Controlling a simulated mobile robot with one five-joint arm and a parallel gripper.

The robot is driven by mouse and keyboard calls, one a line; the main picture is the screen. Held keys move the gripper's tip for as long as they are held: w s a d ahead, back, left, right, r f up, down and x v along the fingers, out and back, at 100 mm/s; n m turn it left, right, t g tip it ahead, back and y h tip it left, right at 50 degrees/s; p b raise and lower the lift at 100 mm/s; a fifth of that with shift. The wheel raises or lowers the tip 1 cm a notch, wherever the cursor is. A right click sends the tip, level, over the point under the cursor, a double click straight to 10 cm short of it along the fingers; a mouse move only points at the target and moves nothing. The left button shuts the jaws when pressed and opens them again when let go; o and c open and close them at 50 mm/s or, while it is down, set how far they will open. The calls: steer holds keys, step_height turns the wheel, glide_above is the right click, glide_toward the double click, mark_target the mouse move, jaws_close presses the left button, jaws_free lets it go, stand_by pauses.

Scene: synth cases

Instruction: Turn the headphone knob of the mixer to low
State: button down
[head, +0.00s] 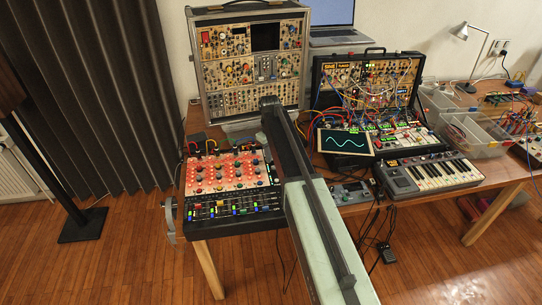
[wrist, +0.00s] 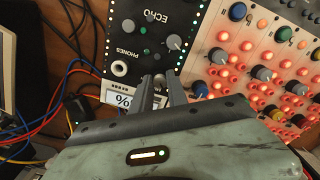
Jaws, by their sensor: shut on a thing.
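The mixer (head: 232,171) lies at the table's front left in the head view, with a lit pink-red panel and rows of coloured knobs. In the wrist view its black section (wrist: 135,45) shows the words ECHO and PHONES, a silver jack (wrist: 119,68) and a grey knob (wrist: 174,42). My gripper (wrist: 160,82) is over the lower end of this section, its two dark fingers closed around a small knob (wrist: 159,78) that is mostly hidden between them. The knob's pointer cannot be made out. In the head view my arm hides the gripper.
Right of the black section, in the wrist view, are close-set coloured knobs (wrist: 238,12). Cables (wrist: 75,40) run at the left. In the head view a small screen (head: 345,141), a keyboard (head: 430,173) and a modular rack (head: 250,65) stand around the arm.

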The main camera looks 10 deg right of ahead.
steer(key=shift+a+n, duration=0.1)
steer(key=shift+n, duration=1.4)
steer(key=c, duration=1.3)
jaws_free()
step_height(320, 180, up, 8)
steer(key=p, duration=0.8)
steer(key=shift+s+a, duration=0.1)
steer(key=shift+f, duration=0.1)
